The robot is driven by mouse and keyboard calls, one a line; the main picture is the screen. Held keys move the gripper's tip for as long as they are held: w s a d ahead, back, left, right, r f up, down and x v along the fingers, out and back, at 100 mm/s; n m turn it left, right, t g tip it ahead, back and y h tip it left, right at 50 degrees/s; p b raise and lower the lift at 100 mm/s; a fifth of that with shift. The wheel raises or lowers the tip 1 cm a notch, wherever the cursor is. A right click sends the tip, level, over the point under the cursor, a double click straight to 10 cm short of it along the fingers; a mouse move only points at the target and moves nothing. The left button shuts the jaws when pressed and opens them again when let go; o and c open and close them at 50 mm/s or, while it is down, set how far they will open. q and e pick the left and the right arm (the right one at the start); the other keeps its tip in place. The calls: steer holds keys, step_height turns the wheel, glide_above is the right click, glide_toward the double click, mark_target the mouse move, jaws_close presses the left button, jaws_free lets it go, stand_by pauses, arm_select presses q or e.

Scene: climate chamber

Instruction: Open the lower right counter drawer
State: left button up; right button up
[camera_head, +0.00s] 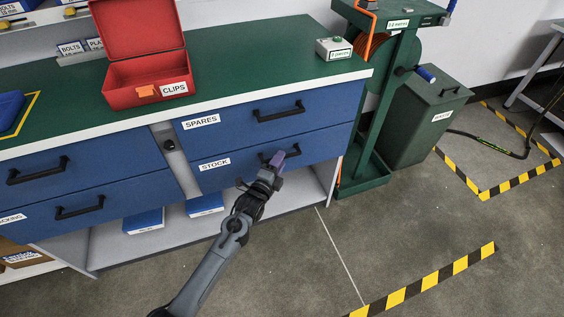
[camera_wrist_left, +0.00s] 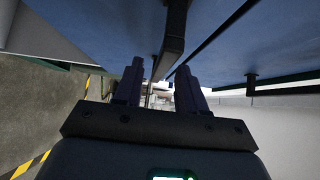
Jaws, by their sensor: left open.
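The lower right counter drawer (camera_head: 322,146) is blue, carries the label STOCK (camera_head: 214,164), and looks shut, its front level with the drawer above. Its dark bar handle (camera_head: 293,150) is partly hidden by my left gripper (camera_head: 274,161), which is at the handle. In the left wrist view the two fingers of my left gripper (camera_wrist_left: 159,88) are apart, and the dark handle bar (camera_wrist_left: 173,35) shows between them in the picture. I cannot tell whether the fingers touch it. My right gripper is in neither view.
The SPARES drawer (camera_head: 325,108) with its own handle (camera_head: 279,112) is directly above. A red CLIPS box (camera_head: 147,80) stands open on the green counter (camera_head: 245,55). A green bin (camera_head: 425,115) and reel stand are at the right. The floor (camera_head: 400,225) in front is mostly clear.

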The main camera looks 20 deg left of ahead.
arm_select(q)
steer(key=shift+w+d+b, duration=0.15)
steer(key=shift+w+b, duration=0.35)
steer(key=shift+w, duration=0.75)
jaws_close()
